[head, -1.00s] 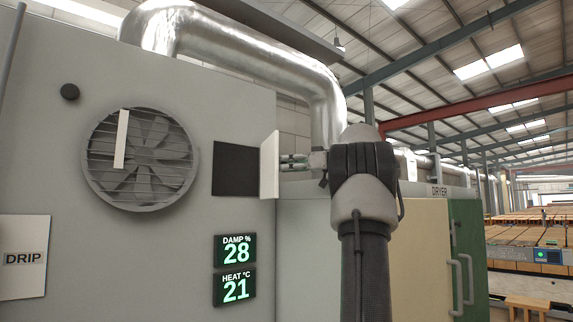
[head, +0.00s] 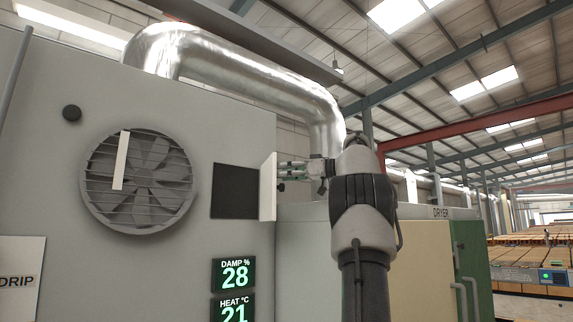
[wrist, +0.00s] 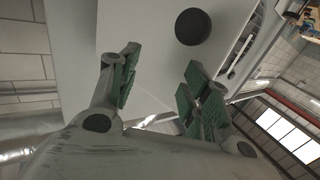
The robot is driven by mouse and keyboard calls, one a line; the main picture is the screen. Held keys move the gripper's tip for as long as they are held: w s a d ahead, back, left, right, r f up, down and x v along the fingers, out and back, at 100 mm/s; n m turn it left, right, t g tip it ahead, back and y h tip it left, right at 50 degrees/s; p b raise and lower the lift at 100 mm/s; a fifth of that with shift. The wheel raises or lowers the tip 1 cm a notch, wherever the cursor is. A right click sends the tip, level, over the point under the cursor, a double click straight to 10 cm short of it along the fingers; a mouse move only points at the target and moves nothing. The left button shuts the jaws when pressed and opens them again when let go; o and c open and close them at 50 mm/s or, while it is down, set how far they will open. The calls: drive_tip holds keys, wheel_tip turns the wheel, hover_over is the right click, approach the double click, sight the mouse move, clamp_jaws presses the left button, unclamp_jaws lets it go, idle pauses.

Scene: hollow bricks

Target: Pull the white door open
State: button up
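The white door (head: 268,187) is a small panel on the grey dryer wall. It stands swung out, seen nearly edge-on, beside a dark square opening (head: 235,191). My gripper (head: 284,171) is just right of the door, pointing at its outer face. In the wrist view the green-padded fingers (wrist: 157,88) are spread with nothing between them. The pale door face (wrist: 145,40) lies ahead of them. A round black knob (wrist: 193,27) on it is above the right finger, outside the gap. Whether a fingertip touches the door cannot be told.
A round fan grille (head: 139,181) and green number displays (head: 234,275) are on the grey wall. A silver duct (head: 250,75) passes above. Cream and green dryer panels (head: 425,265) stand behind my arm at the right.

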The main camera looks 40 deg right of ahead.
drive_tip(key=shift+r, duration=2.5)
